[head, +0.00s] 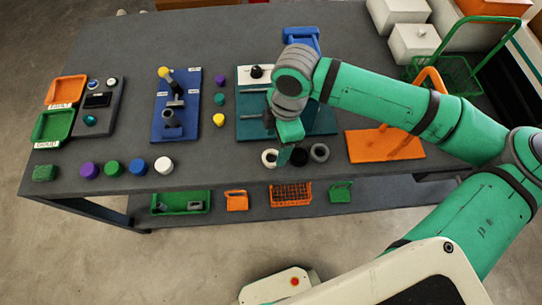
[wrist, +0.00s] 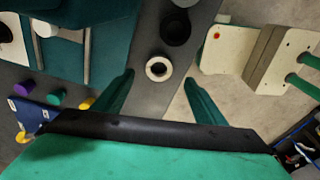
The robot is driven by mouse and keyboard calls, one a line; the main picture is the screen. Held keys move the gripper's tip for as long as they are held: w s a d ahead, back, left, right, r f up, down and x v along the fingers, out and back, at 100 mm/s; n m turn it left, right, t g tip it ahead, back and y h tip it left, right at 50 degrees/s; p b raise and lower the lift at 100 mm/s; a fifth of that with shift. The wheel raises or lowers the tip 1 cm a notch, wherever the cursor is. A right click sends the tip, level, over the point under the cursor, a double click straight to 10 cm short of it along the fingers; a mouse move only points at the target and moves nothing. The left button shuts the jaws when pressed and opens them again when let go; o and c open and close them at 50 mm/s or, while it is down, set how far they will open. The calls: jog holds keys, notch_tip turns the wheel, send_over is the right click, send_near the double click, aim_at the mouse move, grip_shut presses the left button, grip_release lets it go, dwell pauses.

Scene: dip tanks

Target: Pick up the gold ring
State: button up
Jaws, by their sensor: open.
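No ring looks clearly gold. A pale cream ring (head: 269,158) lies near the front edge of the grey table, left of a black ring (head: 299,157) and a grey ring (head: 319,152). In the wrist view the cream ring (wrist: 157,69) lies between the lines of the two fingers, with the black ring (wrist: 175,27) beyond it and the grey ring partly cut off at the top. My gripper (wrist: 158,82) is open and empty, above the table near the cream ring. In the head view the green gripper (head: 284,152) hangs between the cream and black rings.
A teal fixture (head: 245,127) stands behind the rings, and an orange board (head: 380,147) with a handle lies to their right. A blue fixture (head: 158,125) and several coloured pegs are left. A lower shelf (head: 340,200) holds small bins.

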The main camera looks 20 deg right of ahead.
aim_at(271, 160)
jog(key=shift+w+a+f, duration=0.1)
jog(key=shift+a+f, duration=0.15)
jog(key=shift+f, duration=1.4)
jog(key=shift+a+f, duration=0.2)
jog(key=shift+f, duration=1.45)
jog(key=shift+c, duration=0.4)
jog(key=c, duration=1.2)
jog(key=shift+r, duration=0.1)
